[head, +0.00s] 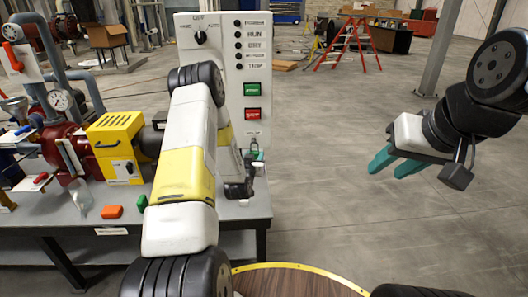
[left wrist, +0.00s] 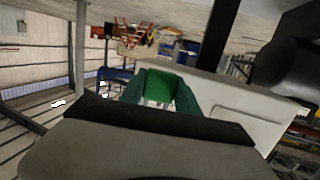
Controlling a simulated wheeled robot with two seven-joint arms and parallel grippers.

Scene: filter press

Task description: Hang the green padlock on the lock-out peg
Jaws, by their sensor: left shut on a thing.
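The green padlock (left wrist: 160,83) shows in the left wrist view, held between the teal fingers of my left gripper (left wrist: 160,92). In the head view my left gripper (head: 252,155) is small and partly hidden, beside the lower right edge of the white control panel (head: 250,132). My left gripper is raised above the table's right end. I cannot make out the lock-out peg in either view. My right gripper (head: 392,164) is open and empty, in the air over clear floor at the right.
The grey table (head: 85,228) bears an orange block (head: 111,212), a small green object (head: 142,203), a yellow box (head: 117,140) and red pump parts with a gauge (head: 60,100). The panel has a selector knob (head: 200,37), a green button (head: 252,89) and a red button (head: 252,114).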

